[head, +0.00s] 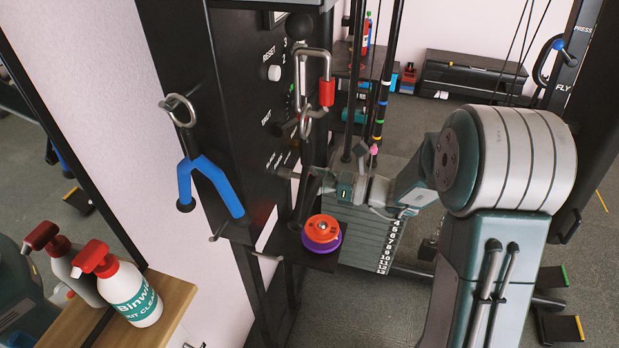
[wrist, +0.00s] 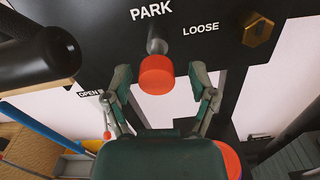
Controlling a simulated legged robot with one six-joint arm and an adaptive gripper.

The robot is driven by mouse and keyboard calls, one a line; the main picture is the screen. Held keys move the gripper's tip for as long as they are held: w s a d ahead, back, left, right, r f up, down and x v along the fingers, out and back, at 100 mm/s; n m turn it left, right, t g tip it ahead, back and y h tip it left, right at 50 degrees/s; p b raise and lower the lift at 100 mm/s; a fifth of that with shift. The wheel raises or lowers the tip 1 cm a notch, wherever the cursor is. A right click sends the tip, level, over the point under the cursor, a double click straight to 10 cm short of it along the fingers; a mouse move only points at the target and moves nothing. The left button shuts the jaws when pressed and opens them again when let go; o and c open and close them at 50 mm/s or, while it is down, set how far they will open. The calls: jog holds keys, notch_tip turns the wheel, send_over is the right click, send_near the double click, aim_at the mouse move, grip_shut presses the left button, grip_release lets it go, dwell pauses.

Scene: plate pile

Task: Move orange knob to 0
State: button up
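A red-orange knob (wrist: 157,75) sits on a grey metal stem from a black panel (wrist: 215,65), just under the word PARK, in the wrist view. My gripper (wrist: 160,82) is open, with one finger on each side of the knob and visible gaps between. In the head view my gripper (head: 305,182) reaches left to the black machine panel (head: 235,70), and I cannot make out this knob there. A round orange-and-purple object (head: 321,231) rests on a low ledge below the gripper. I cannot read a 0 mark in either view.
A brass hexagonal nut (wrist: 257,29) is right of LOOSE. A black cylindrical handle (wrist: 40,60) juts in at left. A blue Y-shaped handle (head: 208,180) and a hanging red-gripped hook (head: 327,92) are near the panel. Spray bottles (head: 132,295) stand on a wooden top.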

jog(key=shift+s+d, duration=0.1)
jog(key=v, duration=1.2)
